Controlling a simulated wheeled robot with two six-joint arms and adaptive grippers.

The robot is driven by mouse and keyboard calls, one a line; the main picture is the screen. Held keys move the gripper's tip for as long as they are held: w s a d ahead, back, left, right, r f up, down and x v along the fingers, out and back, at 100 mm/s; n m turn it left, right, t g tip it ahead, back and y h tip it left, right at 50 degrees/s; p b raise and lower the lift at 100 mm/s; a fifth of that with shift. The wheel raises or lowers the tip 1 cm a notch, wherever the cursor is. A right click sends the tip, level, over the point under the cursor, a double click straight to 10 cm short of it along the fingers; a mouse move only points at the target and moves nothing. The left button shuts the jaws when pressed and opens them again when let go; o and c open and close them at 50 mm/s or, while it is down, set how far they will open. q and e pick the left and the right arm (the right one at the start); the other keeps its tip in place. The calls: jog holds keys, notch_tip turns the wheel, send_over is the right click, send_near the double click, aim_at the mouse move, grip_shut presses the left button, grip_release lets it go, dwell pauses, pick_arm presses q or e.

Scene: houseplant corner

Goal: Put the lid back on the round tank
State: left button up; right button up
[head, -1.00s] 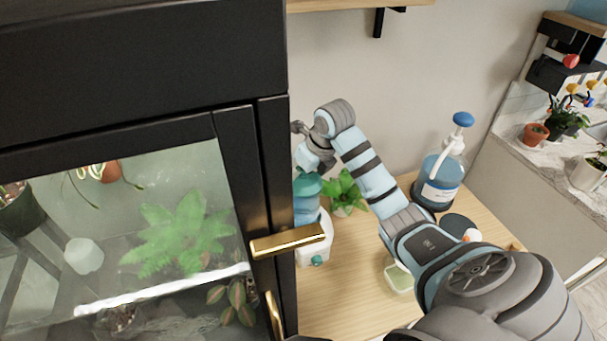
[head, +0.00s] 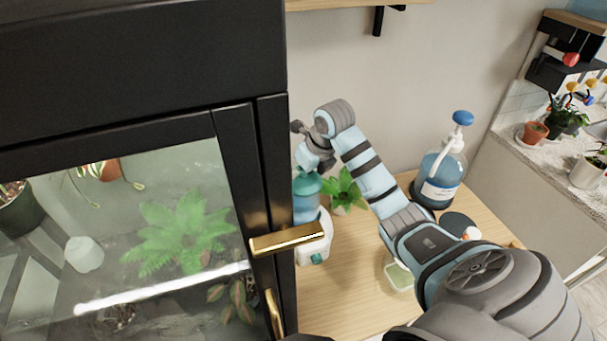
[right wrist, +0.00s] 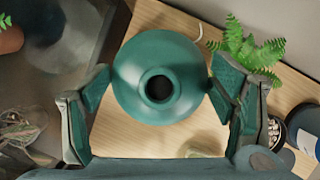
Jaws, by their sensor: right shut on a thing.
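The lid (right wrist: 135,70) is a round teal dome with a dark hole in its middle; it also shows in the head view (head: 307,184). My right gripper (right wrist: 160,88) is shut on it, one finger at each side; in the head view the gripper (head: 310,172) reaches down from above. The round tank (head: 305,208) is bluish and see-through, directly under the lid, in a white stand with a teal front part. The cabinet edge partly hides it. I cannot tell whether the lid sits fully on the rim. My left gripper is not in view.
A black cabinet with a gold handle (head: 288,241) stands close on the left. A small fern (head: 345,189) stands right behind the tank. A blue pump bottle (head: 440,180) stands farther right on the wooden table (head: 350,290), with a pale dish (head: 398,277) nearer.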

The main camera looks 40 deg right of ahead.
dwell(0.3)
jog(key=o, duration=1.1)
notch_tip(320, 180, up, 5)
jog(key=p, duration=0.4)
jog(key=shift+r+p, duration=0.9)
jog(key=shift+r, duration=0.2)
